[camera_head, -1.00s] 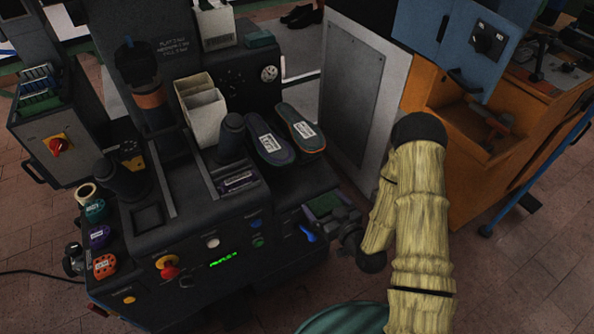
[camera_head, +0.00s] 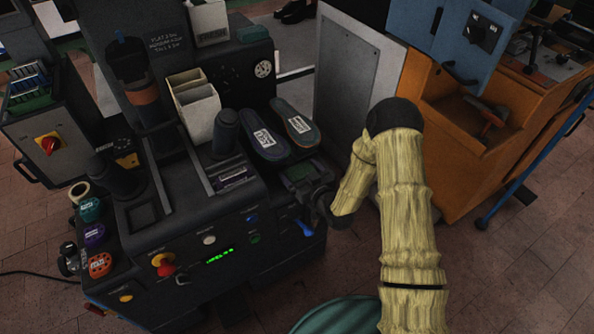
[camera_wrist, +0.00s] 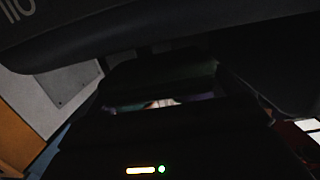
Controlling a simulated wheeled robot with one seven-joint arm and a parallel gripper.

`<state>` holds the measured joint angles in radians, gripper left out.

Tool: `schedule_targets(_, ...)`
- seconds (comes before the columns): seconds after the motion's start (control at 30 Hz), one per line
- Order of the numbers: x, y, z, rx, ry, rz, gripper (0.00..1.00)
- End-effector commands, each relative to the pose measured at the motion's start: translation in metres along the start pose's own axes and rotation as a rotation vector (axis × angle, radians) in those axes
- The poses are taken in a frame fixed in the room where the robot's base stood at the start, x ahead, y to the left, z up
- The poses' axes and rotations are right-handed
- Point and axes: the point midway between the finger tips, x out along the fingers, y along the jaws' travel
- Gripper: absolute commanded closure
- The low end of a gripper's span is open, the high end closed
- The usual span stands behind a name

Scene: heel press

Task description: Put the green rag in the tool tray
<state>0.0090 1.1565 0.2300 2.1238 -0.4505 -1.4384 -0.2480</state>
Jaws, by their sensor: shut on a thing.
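My gripper (camera_head: 303,182) is at the right front of the black press, just below the pair of insoles. It is shut on the green rag (camera_head: 299,171), which shows as a dull green patch framed by the dark gripper. In the wrist view a dim green strip (camera_wrist: 195,82) shows at the dark jaws, with a purple and whitish patch beyond. Most of the rag is hidden or too dark to make out. I cannot tell for sure which thing is the tool tray; an orange open-fronted recess (camera_head: 455,125) at right holds a red-handled tool.
Two insoles (camera_head: 265,140) with white labels lie on the press ledge. A cream divided bin (camera_head: 197,108) and a dark post (camera_head: 226,130) stand to their left. A blue handle (camera_head: 303,227) is below my gripper. A grey panel (camera_head: 347,75) stands behind.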

Motion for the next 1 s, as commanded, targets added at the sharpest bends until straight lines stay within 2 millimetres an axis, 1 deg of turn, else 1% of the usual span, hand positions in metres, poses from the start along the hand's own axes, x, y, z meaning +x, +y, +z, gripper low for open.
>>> schedule_targets(0.03,0.010,0.000,-0.002,-0.002,0.005,-0.001,0.31)
schedule_targets(0.1,0.022,-0.001,-0.004,-0.002,0.005,-0.002,0.31)
schedule_targets(0.13,0.023,-0.001,0.002,0.000,0.000,-0.001,0.31)
schedule_targets(0.17,0.023,-0.001,0.008,0.001,-0.002,-0.001,0.31)
schedule_targets(0.23,0.023,-0.001,0.012,0.000,0.000,-0.001,0.31)
schedule_targets(0.47,0.023,-0.001,0.011,-0.001,0.001,-0.001,0.31)
schedule_targets(0.6,0.023,-0.001,0.015,0.000,0.001,-0.001,0.31)
schedule_targets(0.63,0.023,-0.001,0.015,0.000,0.000,-0.001,0.08)
schedule_targets(0.67,0.023,-0.001,0.014,0.000,0.000,-0.001,0.02)
schedule_targets(0.7,0.023,0.000,0.014,0.000,0.000,-0.001,0.00)
schedule_targets(1.0,0.022,0.000,0.011,-0.001,0.001,-0.001,0.00)
